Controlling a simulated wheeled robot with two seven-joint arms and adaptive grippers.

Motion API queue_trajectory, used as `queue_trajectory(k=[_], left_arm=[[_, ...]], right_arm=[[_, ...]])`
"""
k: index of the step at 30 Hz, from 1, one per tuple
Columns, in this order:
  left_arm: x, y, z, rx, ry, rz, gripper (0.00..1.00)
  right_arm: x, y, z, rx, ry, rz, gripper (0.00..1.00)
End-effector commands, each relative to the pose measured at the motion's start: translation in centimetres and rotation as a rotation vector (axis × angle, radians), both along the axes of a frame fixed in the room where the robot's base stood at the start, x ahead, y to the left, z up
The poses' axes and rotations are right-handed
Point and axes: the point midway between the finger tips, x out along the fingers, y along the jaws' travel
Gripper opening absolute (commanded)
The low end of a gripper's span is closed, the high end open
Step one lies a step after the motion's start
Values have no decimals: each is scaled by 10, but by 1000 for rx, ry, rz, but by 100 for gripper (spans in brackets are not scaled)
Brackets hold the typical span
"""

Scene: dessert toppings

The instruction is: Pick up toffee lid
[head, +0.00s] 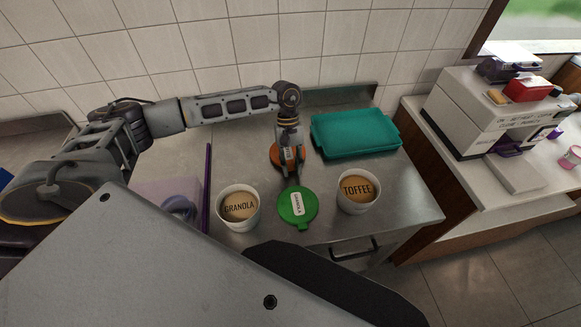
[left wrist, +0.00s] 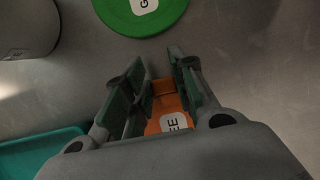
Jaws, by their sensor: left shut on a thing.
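In the left wrist view the orange lid (left wrist: 166,104) shows between the fingers of my left gripper (left wrist: 156,62), with a white label ending in "EE". The gripper points down and is shut on this lid. The white TOFFEE cup (head: 358,191) stands upright to the right of the gripper, its brown top uncovered. My right gripper is not in view.
The green granola lid (head: 297,208) lies flat just in front of the gripper. The white GRANOLA cup (head: 239,207) stands to its left. A teal tray (head: 355,133) lies at the back right. A purple-edged bin (head: 160,195) is at the left.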

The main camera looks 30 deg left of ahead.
Motion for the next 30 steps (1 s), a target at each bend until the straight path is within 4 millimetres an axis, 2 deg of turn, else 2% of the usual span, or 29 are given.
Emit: queue_trajectory(k=[9, 15, 21, 30], left_arm=[[1, 1, 47, 2, -5, 0, 10], [1, 1, 71, 2, -4, 0, 10], [1, 1, 82, 2, -4, 1, 10], [1, 1, 82, 2, -2, 1, 10]], right_arm=[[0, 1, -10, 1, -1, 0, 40], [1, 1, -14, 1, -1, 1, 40], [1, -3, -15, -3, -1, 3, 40], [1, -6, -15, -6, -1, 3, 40]])
